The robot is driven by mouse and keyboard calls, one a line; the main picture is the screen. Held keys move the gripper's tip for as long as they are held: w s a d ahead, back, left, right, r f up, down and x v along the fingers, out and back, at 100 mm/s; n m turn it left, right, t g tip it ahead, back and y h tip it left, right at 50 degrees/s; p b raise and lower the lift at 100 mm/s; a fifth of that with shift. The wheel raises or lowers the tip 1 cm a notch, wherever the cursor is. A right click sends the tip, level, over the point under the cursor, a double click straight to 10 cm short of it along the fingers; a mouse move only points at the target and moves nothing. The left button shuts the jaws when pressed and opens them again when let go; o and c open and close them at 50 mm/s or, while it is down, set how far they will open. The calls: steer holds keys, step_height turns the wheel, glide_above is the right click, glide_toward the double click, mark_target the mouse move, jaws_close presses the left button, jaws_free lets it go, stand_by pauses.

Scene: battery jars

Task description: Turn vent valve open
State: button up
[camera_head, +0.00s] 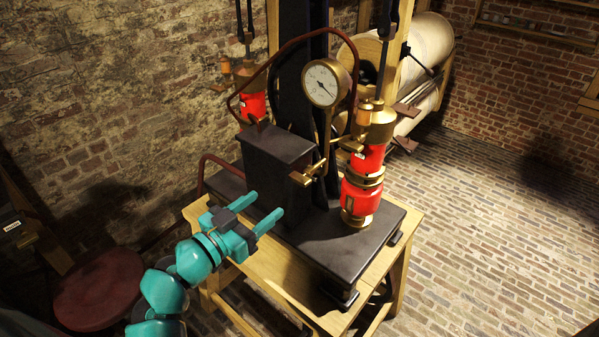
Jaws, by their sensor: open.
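My teal gripper (266,204) is open and empty at the lower left of the dark machine base. Its two fingers point up and right, toward the black box (278,150). A brass valve (311,174) with a small handle sits at the foot of the gauge pipe, to the right of the box. It is up and right of my fingertips, apart from them. I cannot tell for sure that it is the vent valve, nor its turned position. A round white gauge (321,84) in a brass rim stands above it.
A red and brass cylinder (361,190) stands right of the valve; another (252,104) is behind. A dark red pipe (290,45) arches over the box. The wooden table (275,268) carries the machine. A dark red round stool (98,290) is at lower left. Brick floor is clear at right.

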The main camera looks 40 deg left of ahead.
mark_target(296, 180)
steer(key=w+p, duration=0.1)
steer(key=w, duration=0.2)
steer(key=w+p, duration=0.2)
steer(key=w, duration=0.2)
steer(key=w+d+p, duration=0.1)
steer(key=w, duration=0.3)
steer(key=shift+r, duration=0.2)
steer(key=shift+w+f+p, duration=0.15)
steer(key=shift+w+p, duration=0.3)
steer(key=shift+w, duration=0.35)
steer(key=c, duration=0.7)
